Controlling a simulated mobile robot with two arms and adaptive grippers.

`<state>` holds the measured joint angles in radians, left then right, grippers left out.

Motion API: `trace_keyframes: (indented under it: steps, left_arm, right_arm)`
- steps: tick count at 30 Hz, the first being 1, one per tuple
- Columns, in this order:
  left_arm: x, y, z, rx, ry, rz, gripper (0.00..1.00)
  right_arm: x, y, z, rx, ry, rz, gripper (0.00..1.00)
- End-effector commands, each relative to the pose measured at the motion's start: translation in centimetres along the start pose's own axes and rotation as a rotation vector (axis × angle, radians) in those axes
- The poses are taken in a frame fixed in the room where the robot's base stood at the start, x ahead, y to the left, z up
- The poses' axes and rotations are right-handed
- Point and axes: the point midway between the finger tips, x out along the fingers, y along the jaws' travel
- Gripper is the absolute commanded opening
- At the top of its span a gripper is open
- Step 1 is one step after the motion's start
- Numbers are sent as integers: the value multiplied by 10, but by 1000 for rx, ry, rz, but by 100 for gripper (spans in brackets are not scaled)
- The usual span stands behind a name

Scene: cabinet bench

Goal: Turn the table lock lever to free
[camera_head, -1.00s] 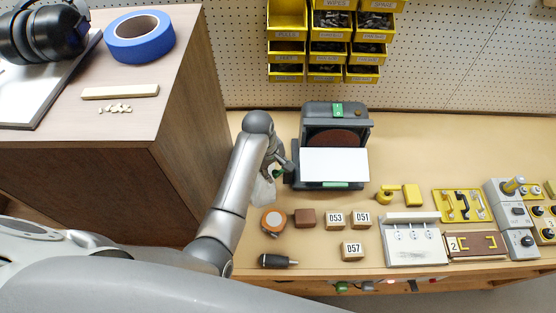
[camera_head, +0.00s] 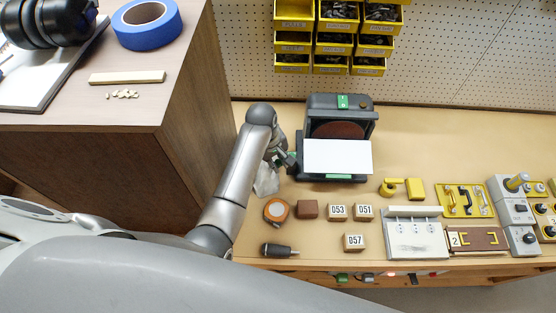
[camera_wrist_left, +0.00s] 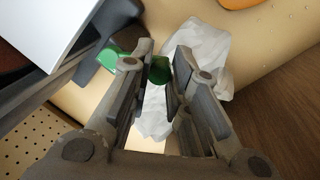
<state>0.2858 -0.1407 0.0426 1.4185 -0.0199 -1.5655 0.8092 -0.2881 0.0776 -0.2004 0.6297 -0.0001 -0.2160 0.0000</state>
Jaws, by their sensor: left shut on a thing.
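The dark grey disc sander (camera_head: 367,130) stands at the back of the bench, with a brown disc and a tilted white table plate (camera_head: 337,156) in front of it. My left gripper (camera_head: 287,161) is at the sander's left side, beside the table. In the left wrist view my left gripper (camera_wrist_left: 162,58) is shut on a green lever knob (camera_wrist_left: 159,71), which shows between the fingertips. The rest of the lever is largely hidden by the fingers. Another green part (camera_wrist_left: 112,57) shows on the sander just left of the fingers. My right gripper is not in view.
A crumpled clear bag (camera_head: 266,181) lies just below my left gripper. An orange tape roll (camera_head: 276,210), brown block (camera_head: 308,208), numbered blocks (camera_head: 338,212) and a dark-handled tool (camera_head: 279,250) lie in front. A tall wooden cabinet (camera_head: 190,130) stands left.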

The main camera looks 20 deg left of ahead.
Motion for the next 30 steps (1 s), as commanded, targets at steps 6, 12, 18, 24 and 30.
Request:
trace_keyframes:
  steps: [6,12,18,24,30]
  left_arm:
    - [0,-1,-6,100,-20,0,0]
    - [0,-1,-6,103,-21,0,0]
    - [0,-1,-6,102,-20,0,35]
    - [0,-1,-6,102,-20,1,41]
    - [-2,0,-6,102,-19,2,41]
  right_arm:
    - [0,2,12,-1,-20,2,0]
    - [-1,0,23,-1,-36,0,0]
    - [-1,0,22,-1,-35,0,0]
    - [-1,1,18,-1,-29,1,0]
    - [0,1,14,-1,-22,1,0]
